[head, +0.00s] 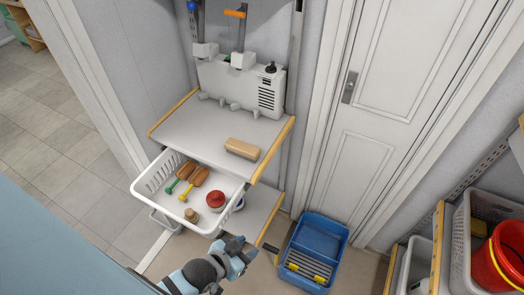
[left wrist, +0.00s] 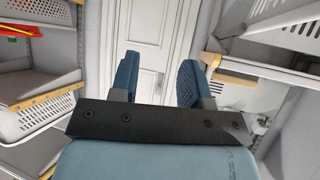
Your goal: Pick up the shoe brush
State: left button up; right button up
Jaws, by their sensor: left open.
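A tan, block-shaped wooden brush (head: 242,149), which looks like the shoe brush, lies on the upper white shelf near its right front edge. Its underside is hidden. My left gripper (head: 240,252) is below and in front of the shelf, past the basket's near corner, apart from the brush. In the left wrist view its two blue fingers (left wrist: 158,82) stand apart with nothing between them. My right gripper is in neither view.
A white basket (head: 150,191) below the shelf (head: 190,135) holds brown pieces with green and yellow handles, a red-lidded jar and a small bottle. A grey-white unit (head: 240,85) stands behind the brush. A blue bin (head: 318,240) sits on the floor at right.

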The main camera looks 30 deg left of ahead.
aim_at(248, 152)
jog(key=l+u, duration=0.3)
jog(key=u, duration=0.15)
jog(key=i+l+u, duration=0.1)
jog(key=l+u, duration=0.2)
jog(key=u, duration=0.2)
